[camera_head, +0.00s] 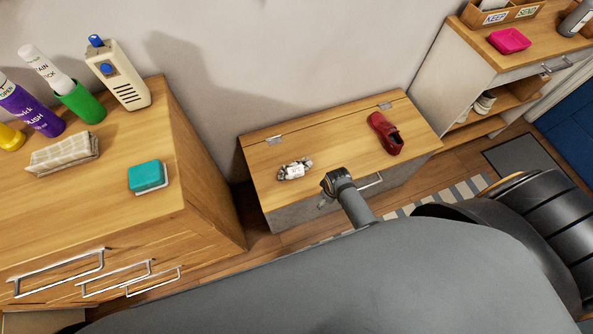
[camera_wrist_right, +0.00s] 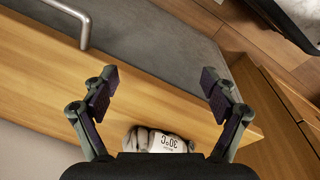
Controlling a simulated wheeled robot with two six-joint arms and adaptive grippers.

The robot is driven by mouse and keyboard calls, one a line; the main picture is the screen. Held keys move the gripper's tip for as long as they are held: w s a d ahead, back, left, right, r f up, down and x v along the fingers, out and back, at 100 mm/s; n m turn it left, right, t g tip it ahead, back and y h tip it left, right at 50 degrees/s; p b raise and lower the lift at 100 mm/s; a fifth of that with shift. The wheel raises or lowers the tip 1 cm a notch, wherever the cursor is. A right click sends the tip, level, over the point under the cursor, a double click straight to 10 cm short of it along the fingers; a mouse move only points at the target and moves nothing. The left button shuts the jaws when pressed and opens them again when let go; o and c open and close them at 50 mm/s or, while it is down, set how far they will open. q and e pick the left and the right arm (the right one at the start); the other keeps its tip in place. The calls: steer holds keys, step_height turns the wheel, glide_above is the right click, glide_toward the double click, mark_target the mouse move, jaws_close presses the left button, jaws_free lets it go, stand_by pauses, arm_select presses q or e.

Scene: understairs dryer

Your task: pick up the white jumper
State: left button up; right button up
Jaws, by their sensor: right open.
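A small folded bundle, grey-white with a white label reading 30°C, appears to be the white jumper (camera_head: 294,170); it lies on the wooden lid of a low bench (camera_head: 335,140). In the right wrist view the jumper (camera_wrist_right: 165,141) shows at the bottom centre, partly hidden by the gripper's body. My right gripper (camera_wrist_right: 160,85) is open and empty, its two fingers spread wide over the bench top. In the head view my right gripper (camera_head: 325,190) is near the bench's front edge, just right of the jumper. My left gripper is not in view.
A dark red shoe (camera_head: 385,134) lies on the bench's right part. A wooden dresser at left holds a teal sponge (camera_head: 147,176), a folded cloth (camera_head: 62,155) and several bottles. The bench middle is clear.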

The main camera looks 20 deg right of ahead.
mark_target(295, 166)
steer(key=w+r+n, duration=0.1)
steer(key=w, duration=0.1)
steer(key=w+a+r+n+b, duration=0.1)
steer(key=w+r, duration=0.1)
steer(key=w+a+r+n, duration=0.1)
steer(key=w, duration=0.2)
steer(key=shift+a+r+n+b, duration=0.2)
steer(key=shift+r+n+b, duration=0.1)
steer(key=shift+r+n, duration=0.1)
steer(key=w+a+r+n, duration=0.2)
steer(key=w+a+r+n+g+b, duration=0.1)
steer(key=w+a+r+n, duration=0.1)
steer(key=w+n, duration=0.1)
steer(key=w+a+r+n, duration=0.1)
steer(key=w+a+n, duration=0.1)
steer(key=w+n, duration=0.1)
steer(key=shift+r+y, duration=0.3)
steer(key=shift+r, duration=0.1)
step_height(295, 166, down, 6)
steer(key=shift+d+r+b, duration=0.1)
steer(key=shift+b, duration=1.05)
step_height(295, 166, down, 3)
steer(key=shift+r+b, duration=0.1)
steer(key=shift+b, duration=0.55)
steer(key=shift+f, duration=0.95)
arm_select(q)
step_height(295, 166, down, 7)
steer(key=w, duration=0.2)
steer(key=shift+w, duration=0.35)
